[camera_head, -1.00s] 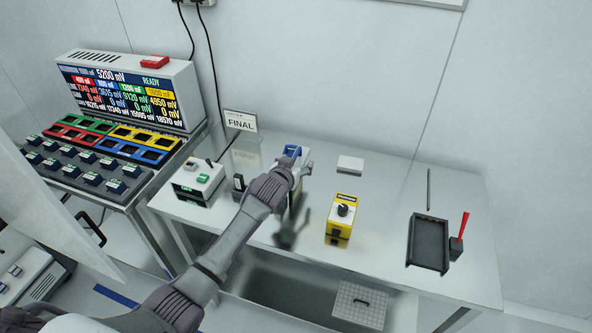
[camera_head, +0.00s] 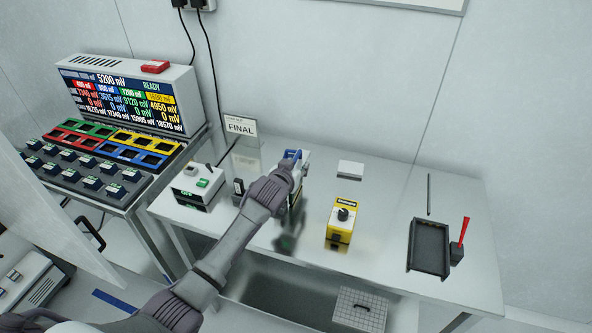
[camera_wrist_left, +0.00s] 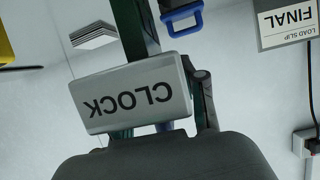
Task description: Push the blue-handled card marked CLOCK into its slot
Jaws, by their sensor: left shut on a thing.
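The card's pale label plate, marked CLOCK (camera_wrist_left: 132,92), fills the middle of the left wrist view, its lettering upside down. My left gripper (camera_head: 290,172) is shut on the card; a bit of blue shows between the plate and the gripper, and the jaws are mostly hidden. Dark green board edges show beyond and beside the plate. Another blue handle (camera_wrist_left: 181,17) stands just past the plate; a blue handle also shows by the gripper in the head view (camera_head: 291,155). The slot is hidden, so I cannot tell how deep the card sits. My right gripper is out of view.
A FINAL sign (camera_head: 240,127) stands behind. A white-and-green box (camera_head: 196,184) stands left of my gripper, a yellow knob box (camera_head: 342,222) right. A black tray (camera_head: 428,247) and red lever (camera_head: 463,230) are farther right. The table (camera_head: 385,215) between is clear.

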